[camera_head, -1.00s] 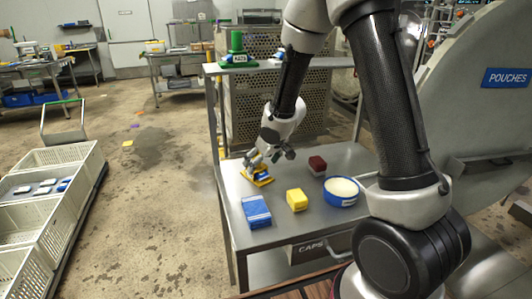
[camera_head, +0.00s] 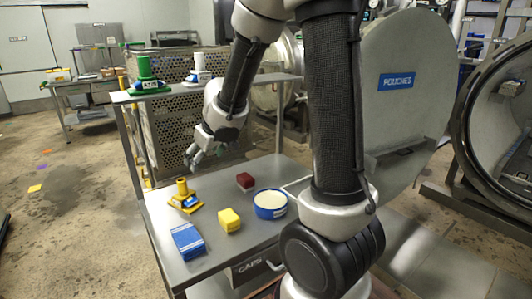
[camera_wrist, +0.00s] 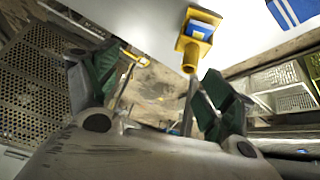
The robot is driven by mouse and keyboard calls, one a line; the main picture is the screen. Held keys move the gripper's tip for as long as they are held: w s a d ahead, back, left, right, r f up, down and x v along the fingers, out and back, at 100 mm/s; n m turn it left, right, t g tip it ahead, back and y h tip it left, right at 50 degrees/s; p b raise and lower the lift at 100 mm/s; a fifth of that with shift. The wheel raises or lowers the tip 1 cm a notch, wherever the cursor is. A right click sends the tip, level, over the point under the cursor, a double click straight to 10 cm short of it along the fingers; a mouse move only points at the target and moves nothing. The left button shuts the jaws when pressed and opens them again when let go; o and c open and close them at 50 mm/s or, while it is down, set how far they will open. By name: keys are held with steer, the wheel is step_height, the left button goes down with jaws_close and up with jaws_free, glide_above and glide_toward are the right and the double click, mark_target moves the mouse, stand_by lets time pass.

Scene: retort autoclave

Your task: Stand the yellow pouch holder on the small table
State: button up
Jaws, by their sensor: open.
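The yellow pouch holder (camera_head: 184,196) stands upright on the small steel table (camera_head: 226,263), near its left edge. It has a flat yellow base, a blue and white part and a yellow post on top. In the wrist view the holder (camera_wrist: 194,38) is at the top, beyond the fingertips and apart from them. My gripper (camera_head: 192,158) is above the table, behind and a little right of the holder. In the wrist view my gripper (camera_wrist: 150,85) has its green-padded fingers spread wide with nothing between them.
On the table are a blue striped packet (camera_head: 188,241), a yellow block (camera_head: 229,219), a dark red block (camera_head: 245,181) and a blue round tub (camera_head: 270,204). A raised shelf (camera_head: 180,89) at the back carries a green holder (camera_head: 146,75) and a white holder (camera_head: 199,67).

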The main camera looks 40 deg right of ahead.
steer(key=s+d+r+m+h, duration=0.3)
steer(key=s+d+r+h, duration=0.1)
steer(key=s+d+r, duration=0.75)
steer(key=s+a+g+y, duration=0.2)
steer(key=s+a+y, duration=0.1)
steer(key=s, duration=1.4)
steer(key=shift+a+f+m, duration=0.15)
steer(key=shift+m, duration=0.15)
steer(key=shift+c, duration=0.2)
